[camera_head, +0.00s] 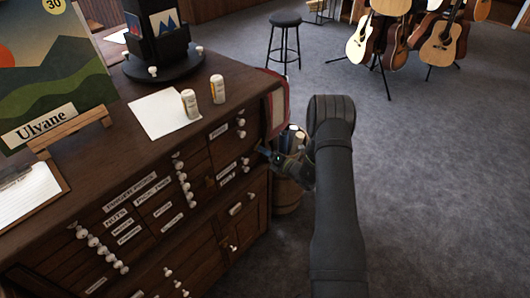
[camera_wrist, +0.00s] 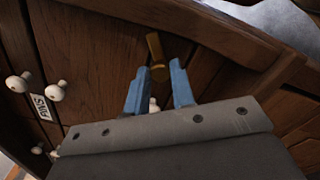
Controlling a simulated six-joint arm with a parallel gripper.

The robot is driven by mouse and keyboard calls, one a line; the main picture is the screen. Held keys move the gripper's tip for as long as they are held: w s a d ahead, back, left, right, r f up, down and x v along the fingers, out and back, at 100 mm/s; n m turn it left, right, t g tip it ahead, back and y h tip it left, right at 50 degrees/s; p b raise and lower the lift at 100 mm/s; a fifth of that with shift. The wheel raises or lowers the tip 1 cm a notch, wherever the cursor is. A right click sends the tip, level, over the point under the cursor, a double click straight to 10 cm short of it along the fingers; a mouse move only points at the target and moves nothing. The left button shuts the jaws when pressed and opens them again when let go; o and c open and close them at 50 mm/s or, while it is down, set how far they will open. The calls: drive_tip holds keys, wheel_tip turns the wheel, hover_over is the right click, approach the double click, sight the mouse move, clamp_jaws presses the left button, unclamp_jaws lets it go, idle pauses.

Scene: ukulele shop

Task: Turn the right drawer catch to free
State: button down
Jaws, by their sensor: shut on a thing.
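The right drawer catch (camera_wrist: 157,58) is a small brass bar on the dark wooden cabinet front, seen in the wrist view. It stands slightly tilted, with its lower end between my fingertips. My gripper (camera_wrist: 158,72) has two blue fingers, one on each side of the catch, and is shut on it. In the head view my gripper (camera_head: 268,153) is at the right end of the cabinet (camera_head: 130,150). The catch cannot be made out there. A white knob (camera_wrist: 154,104) shows partly between the fingers, lower down.
White drawer knobs (camera_wrist: 57,91) and labels are left of the fingers. A container with rolled items (camera_head: 288,200) stands on the floor behind my gripper. The grey carpet (camera_head: 430,180) to the right is open.

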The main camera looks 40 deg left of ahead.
drive_tip(key=m, duration=0.6)
drive_tip(key=shift+m, duration=0.4)
idle(0.3)
drive_tip(key=c, duration=1.3)
unclamp_jaws()
drive_tip(key=shift+o, duration=0.2)
drive_tip(key=shift+d, duration=0.1)
drive_tip(key=d, duration=1.7)
drive_tip(key=shift+d, duration=0.15)
